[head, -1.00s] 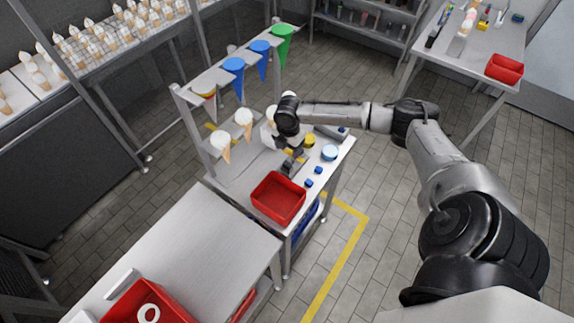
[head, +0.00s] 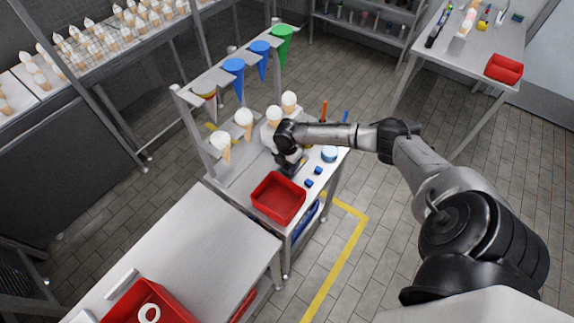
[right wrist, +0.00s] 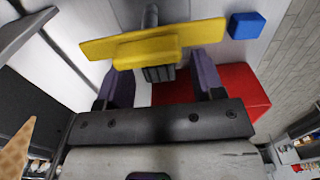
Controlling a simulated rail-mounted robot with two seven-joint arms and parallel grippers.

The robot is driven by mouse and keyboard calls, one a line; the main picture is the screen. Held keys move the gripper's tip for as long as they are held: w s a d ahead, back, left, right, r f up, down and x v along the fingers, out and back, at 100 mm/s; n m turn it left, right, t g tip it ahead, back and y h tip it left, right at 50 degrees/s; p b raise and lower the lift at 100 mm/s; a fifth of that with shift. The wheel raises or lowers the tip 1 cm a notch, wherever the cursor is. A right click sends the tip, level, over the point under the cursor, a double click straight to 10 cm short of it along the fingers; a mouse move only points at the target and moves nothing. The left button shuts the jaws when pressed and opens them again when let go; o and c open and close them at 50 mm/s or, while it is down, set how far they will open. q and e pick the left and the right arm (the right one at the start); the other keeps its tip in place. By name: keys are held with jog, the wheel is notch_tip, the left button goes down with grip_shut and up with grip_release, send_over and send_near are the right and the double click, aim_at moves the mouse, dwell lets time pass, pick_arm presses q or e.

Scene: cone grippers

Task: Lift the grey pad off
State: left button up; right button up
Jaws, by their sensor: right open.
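My right gripper (head: 291,163) is low over the small white table, just behind the red tray. In the right wrist view its two purple fingers (right wrist: 162,78) stand apart, one on each side of a small dark grey ribbed block (right wrist: 158,73), which looks like the grey pad. The pad sits against a yellow bar-shaped piece (right wrist: 150,42) with a grey rod (right wrist: 150,15) beyond it. I cannot tell whether either finger touches the pad. In the head view my wrist hides the pad and the yellow piece. My left gripper is not in view.
The red tray (head: 265,187) stands close in front of the gripper. Blue blocks (head: 309,183) and a round blue-white item (head: 329,154) lie to the right. White-topped cones (head: 244,120) stand behind, below a rack of coloured funnels (head: 234,72). The nearer table (head: 190,245) is mostly bare.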

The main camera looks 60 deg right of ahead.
jog(key=c, duration=1)
jog(key=shift+r, duration=0.1)
